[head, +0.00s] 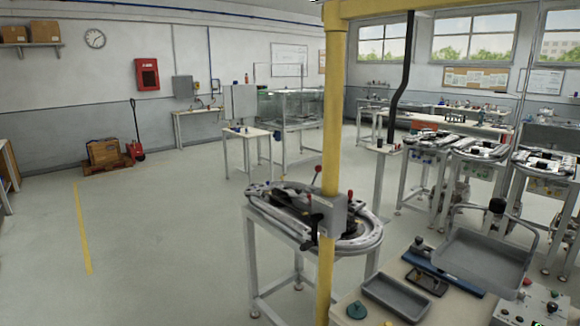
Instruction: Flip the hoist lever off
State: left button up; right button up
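A yellow post (334,120) with a yellow beam across its top stands in the middle of the view. A grey box (327,214) is fixed to the post at about table height. A black handle-like part (311,228) shows at the box's left side. A red-tipped lever (349,196) stands up at the box's right, and another red knob (318,168) shows behind the post. I cannot tell which of these is the hoist lever. Neither of my grippers is in view.
An oval ring track (262,196) on a metal-legged table stands behind the post. At the front right, a bench holds a grey tray (393,296), a larger handled tray (480,262) and a control box (533,308). Open floor (150,240) lies to the left.

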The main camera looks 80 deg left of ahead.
aim_at(318, 169)
jog(key=u, duration=3.35)
jog(key=i, duration=4.5)
jog(key=z, duration=1.85)
